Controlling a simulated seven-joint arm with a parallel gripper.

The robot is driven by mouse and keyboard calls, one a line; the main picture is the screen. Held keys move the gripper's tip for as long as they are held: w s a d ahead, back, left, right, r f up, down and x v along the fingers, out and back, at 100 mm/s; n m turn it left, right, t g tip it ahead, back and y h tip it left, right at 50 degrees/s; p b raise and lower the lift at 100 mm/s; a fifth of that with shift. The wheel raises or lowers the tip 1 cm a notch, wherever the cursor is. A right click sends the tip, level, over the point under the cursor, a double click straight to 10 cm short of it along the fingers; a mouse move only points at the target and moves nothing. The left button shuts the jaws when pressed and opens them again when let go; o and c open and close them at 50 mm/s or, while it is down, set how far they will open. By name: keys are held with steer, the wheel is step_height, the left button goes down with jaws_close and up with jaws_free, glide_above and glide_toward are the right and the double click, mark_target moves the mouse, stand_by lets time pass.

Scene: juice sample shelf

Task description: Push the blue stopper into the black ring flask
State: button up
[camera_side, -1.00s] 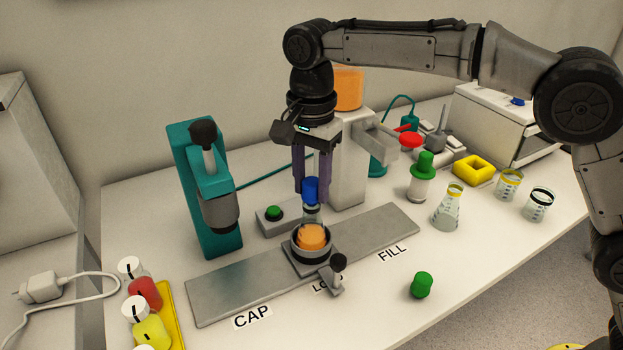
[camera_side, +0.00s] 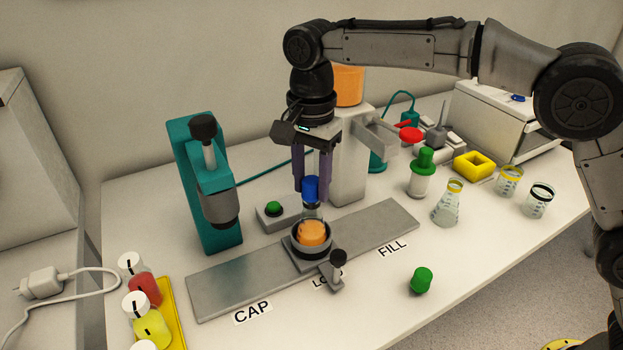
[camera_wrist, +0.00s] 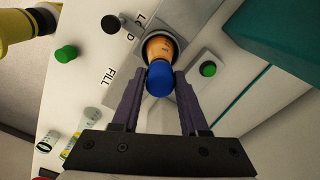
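The flask with orange juice (camera_side: 312,233) stands upright in a dark round holder on the grey rail, at the LOAD label. The blue stopper (camera_side: 311,188) is upright over the flask's clear neck. My gripper (camera_side: 312,190) points straight down, its purple fingers on either side of the stopper, seemingly closed on it. In the wrist view the blue stopper (camera_wrist: 161,79) sits between the fingertips, in line with the orange flask (camera_wrist: 159,47). How deep the stopper sits in the neck is hard to tell. A black ring on this flask cannot be made out clearly.
A teal press (camera_side: 205,190) stands left of the flask, and a white filling column (camera_side: 348,165) close behind. A black-knobbed lever (camera_side: 337,270) is in front. A green stopper (camera_side: 421,280) lies front right. Glassware (camera_side: 447,203) stands right. The rail's CAP end (camera_side: 235,287) is bare.

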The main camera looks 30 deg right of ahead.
mark_target(311, 180)
steer(key=o, duration=0.5)
steer(key=shift+c, duration=0.2)
steer(key=shift+r, duration=0.1)
step_height(311, 180, up, 12)
stand_by(0.3)
